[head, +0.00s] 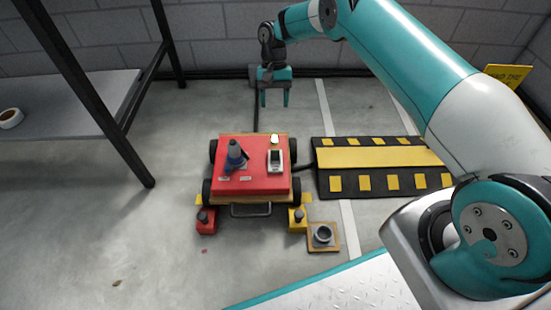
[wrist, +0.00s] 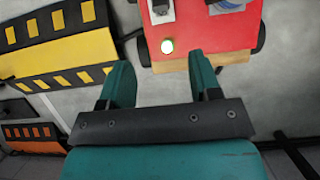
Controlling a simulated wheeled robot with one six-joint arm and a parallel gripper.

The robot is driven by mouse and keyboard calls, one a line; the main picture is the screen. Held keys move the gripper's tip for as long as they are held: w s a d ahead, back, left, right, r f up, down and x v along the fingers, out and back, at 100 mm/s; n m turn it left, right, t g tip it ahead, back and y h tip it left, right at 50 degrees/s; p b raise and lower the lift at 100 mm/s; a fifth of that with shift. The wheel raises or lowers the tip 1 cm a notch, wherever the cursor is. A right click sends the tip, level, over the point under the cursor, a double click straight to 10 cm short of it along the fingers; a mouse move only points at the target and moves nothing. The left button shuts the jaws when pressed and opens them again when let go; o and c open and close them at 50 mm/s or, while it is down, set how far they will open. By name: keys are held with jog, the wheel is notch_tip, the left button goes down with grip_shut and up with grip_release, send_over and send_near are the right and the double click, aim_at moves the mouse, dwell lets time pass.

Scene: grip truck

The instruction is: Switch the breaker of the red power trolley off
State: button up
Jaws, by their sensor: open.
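The red power trolley (head: 253,172) stands on the floor in the middle of the head view. Its red top also shows at the top of the wrist view (wrist: 200,42). A breaker with a pale housing and dark parts (head: 275,161) sits on the right of its top; it is partly cut off in the wrist view (wrist: 160,10). A lit pale green lamp (head: 275,140) is just behind the breaker. A blue plug or connector (head: 235,155) stands on the left of the top. My gripper (head: 274,102) is open and empty, pointing down behind the trolley, apart from it. The breaker's lever position is too small to tell.
A black and yellow cable ramp (head: 380,158) lies right of the trolley, with a cable running to it. A red block (head: 206,222), a yellow block (head: 297,220) and a wooden plate with a grey ring (head: 322,236) lie in front. A dark-framed shelf (head: 85,110) stands left.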

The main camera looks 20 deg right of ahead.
aim_at(275, 151)
jog(key=b+x, duration=0.7)
jog(key=x, duration=1)
jog(key=shift+s+b, duration=0.1)
jog(key=shift+b, duration=0.25)
jog(key=c, duration=0.9)
